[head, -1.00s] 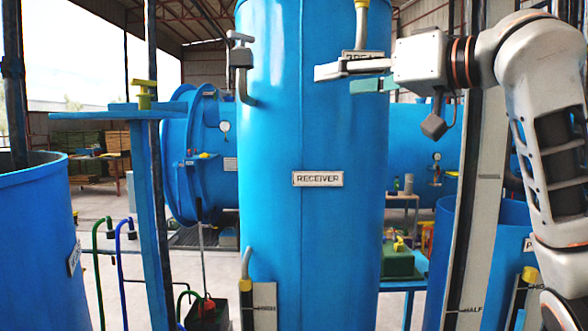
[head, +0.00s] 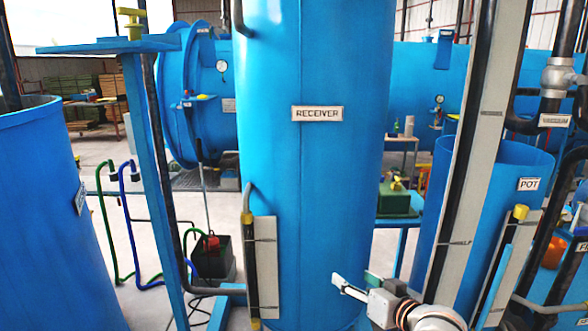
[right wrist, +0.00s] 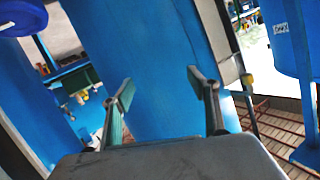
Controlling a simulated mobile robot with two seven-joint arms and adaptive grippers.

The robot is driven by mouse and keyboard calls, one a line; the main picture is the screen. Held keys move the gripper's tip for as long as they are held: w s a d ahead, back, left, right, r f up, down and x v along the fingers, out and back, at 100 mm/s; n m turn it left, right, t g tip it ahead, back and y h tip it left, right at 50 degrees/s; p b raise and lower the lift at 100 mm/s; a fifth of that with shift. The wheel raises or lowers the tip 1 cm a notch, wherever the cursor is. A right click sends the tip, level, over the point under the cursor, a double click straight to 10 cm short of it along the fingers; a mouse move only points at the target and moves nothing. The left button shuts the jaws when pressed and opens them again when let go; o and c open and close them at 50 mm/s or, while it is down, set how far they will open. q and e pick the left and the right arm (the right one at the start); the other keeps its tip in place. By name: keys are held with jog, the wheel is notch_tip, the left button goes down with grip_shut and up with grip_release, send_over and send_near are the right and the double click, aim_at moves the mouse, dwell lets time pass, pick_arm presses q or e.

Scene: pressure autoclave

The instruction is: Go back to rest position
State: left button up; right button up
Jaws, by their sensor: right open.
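My right gripper (head: 358,285) is low in the head view, in front of the lower right side of the blue receiver tank (head: 315,190). In the right wrist view its two fingers (right wrist: 160,95) stand wide apart with nothing between them, and blue surface fills the space behind. Whether a finger touches the tank I cannot tell. My left gripper shows in neither view.
A blue pot (head: 520,168) stands at the right, beside a tall gauge board (head: 478,140) and black pipes. An open blue tank (head: 45,220) is at the left, next to a blue post (head: 150,180). A green box (head: 398,200) sits on a table behind.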

jog(key=s+d+f+g+h, duration=0.1)
jog(key=s+d+f+h, duration=0.15)
jog(key=s+f, duration=1.35)
jog(key=s+d+f+n+g, duration=0.1)
jog(key=s+d+f+n, duration=0.1)
jog(key=s+f, duration=1)
jog(key=s, duration=0.4)
jog(key=shift+g+h, duration=0.35)
jog(key=shift+g, duration=0.05)
